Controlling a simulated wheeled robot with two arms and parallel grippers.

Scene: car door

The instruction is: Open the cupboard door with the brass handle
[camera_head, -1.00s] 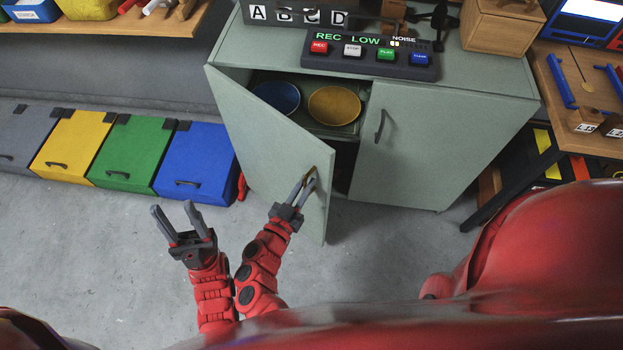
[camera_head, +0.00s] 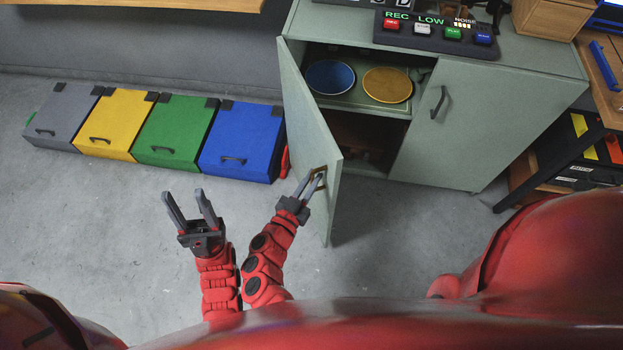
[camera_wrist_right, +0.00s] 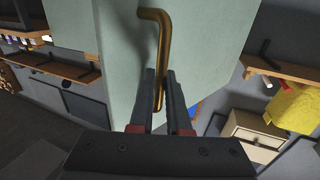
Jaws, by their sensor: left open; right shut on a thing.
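The pale green cupboard door (camera_head: 308,130) stands swung well open on its left hinge. Its brass handle (camera_wrist_right: 155,50) is a vertical bar in the right wrist view and shows small near the door's free edge in the head view. My right gripper (camera_head: 312,186) is shut on the handle, with its lower part between the fingers (camera_wrist_right: 160,90). My left gripper (camera_head: 188,208) is open and empty, left of the right gripper and apart from the door.
Inside the cupboard are a blue plate (camera_head: 330,77) and a yellow plate (camera_head: 387,85) on a shelf. The right cupboard door (camera_head: 462,120) is closed. Colored bins, including a blue one (camera_head: 240,140), line the wall at left. The floor (camera_head: 110,225) in front of them is clear.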

